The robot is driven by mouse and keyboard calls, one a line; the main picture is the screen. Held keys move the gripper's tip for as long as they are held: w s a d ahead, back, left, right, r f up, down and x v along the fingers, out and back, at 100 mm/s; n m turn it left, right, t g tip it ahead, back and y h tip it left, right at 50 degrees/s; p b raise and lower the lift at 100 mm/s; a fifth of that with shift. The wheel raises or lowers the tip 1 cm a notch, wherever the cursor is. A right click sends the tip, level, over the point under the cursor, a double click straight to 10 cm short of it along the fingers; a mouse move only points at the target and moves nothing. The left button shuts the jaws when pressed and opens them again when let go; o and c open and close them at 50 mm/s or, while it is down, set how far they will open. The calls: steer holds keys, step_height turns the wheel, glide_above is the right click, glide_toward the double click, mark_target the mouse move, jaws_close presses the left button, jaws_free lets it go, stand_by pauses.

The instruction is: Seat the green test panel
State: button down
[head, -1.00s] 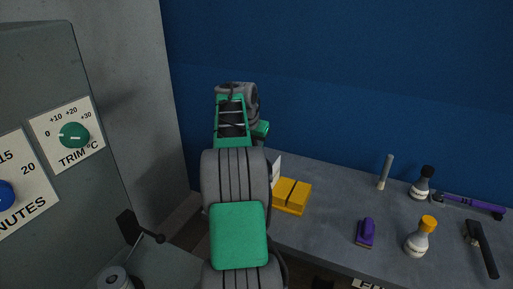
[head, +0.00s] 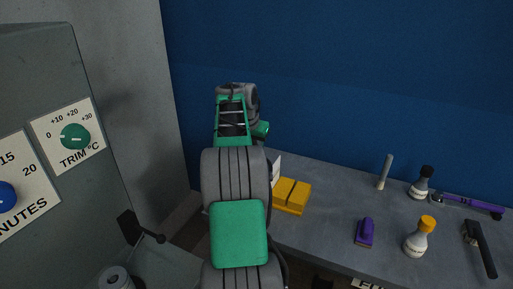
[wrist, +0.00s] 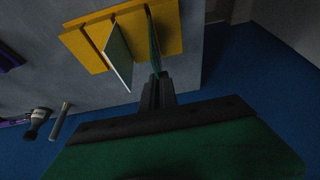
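The green test panel (wrist: 154,46) shows nearly edge-on in the wrist view, in front of the yellow rack. My gripper (wrist: 157,80) is shut on its near edge. The slotted yellow rack (wrist: 88,50) lies on the bench and also shows in the head view (head: 292,194). I cannot tell whether the panel's far edge is in a slot or just above it. A white panel (wrist: 118,55) stands in the rack to the left of the green one. In the head view my arm hides the gripper and the green panel.
On the grey bench (head: 325,215) to the right are a purple-handled brush (head: 365,232), a yellow-capped bottle (head: 420,238), a black-capped bottle (head: 422,184), a grey rod (head: 385,172) and more tools. A cabinet with dials (head: 75,136) stands at left. A blue wall (head: 350,80) is behind.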

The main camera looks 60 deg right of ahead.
steer(key=shift+f, duration=0.15)
steer(key=shift+f+b, duration=1.5)
steer(key=shift+f, duration=0.65)
steer(key=c, duration=1.6)
jaws_free()
steer(key=shift+o, duration=0.2)
steer(key=v, duration=0.7)
steer(key=shift+a+r, duration=0.15)
steer(key=shift+r, duration=0.25)
